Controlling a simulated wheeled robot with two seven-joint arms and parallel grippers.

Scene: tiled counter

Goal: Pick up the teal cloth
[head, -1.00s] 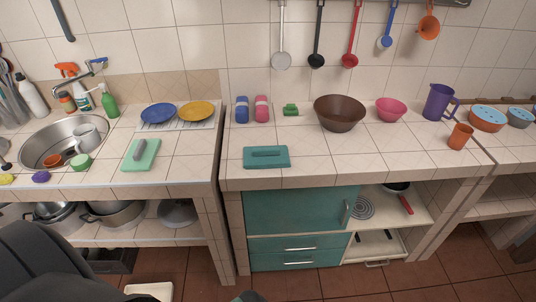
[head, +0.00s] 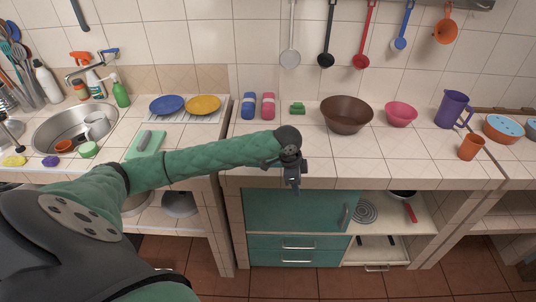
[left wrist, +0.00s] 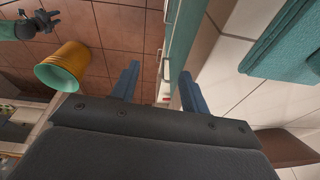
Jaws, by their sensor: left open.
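The teal cloth (left wrist: 285,45) lies folded on the white tiles at the upper right of the left wrist view. In the head view my left arm hides it. My left gripper (head: 294,180) is at the counter's front edge. In the left wrist view its two fingers (left wrist: 158,90) are apart with nothing between them, and the cloth is to their right, not touched. What looks like my right gripper (left wrist: 38,25) shows small at the upper left of the left wrist view, away from the cloth; its jaws are too small to read.
A brown bowl (head: 346,114), a pink bowl (head: 400,115) and a green sponge (head: 298,108) stand farther back on the counter. Teal cabinet doors (head: 290,222) are below the front edge. A yellow bin (left wrist: 68,62) stands on the floor.

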